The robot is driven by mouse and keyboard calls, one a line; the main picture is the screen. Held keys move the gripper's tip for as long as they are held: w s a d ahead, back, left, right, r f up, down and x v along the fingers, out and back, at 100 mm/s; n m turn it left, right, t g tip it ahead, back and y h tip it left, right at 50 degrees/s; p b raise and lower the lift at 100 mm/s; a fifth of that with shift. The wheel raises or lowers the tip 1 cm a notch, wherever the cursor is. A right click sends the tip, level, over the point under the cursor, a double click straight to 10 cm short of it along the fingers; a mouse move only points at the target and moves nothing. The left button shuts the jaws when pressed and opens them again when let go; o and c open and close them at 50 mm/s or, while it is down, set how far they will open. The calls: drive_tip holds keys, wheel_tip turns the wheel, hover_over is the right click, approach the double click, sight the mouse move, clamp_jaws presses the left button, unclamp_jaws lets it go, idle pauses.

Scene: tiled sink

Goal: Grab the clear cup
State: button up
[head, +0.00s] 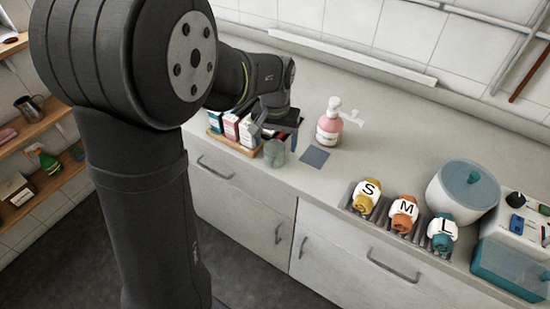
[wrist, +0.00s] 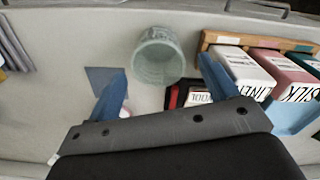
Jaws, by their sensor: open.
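The clear cup (head: 275,153) is a greenish, see-through cup on the counter near its front edge, beside the wooden tray of boxes. It also shows in the wrist view (wrist: 158,56), ahead of the fingers and between their lines. My gripper (wrist: 163,78) is open, with two blue fingers spread apart and nothing between them. In the head view my gripper (head: 279,122) is just behind the cup, partly hidden by its own wrist. The cup appears apart from both fingers.
A wooden tray (wrist: 222,39) of labelled boxes (wrist: 245,70) stands close beside the cup. A dark square (head: 314,156) lies on the other side. A pink pump bottle (head: 329,127) stands behind it. Rolled S, M, L items (head: 404,213) and a white canister (head: 461,192) are farther right.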

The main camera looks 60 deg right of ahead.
sight(275, 153)
wheel_tip(275, 153, down, 5)
drive_tip(key=shift+a+r, duration=0.1)
drive_tip(key=shift+a, duration=0.05)
drive_tip(key=c, duration=1.1)
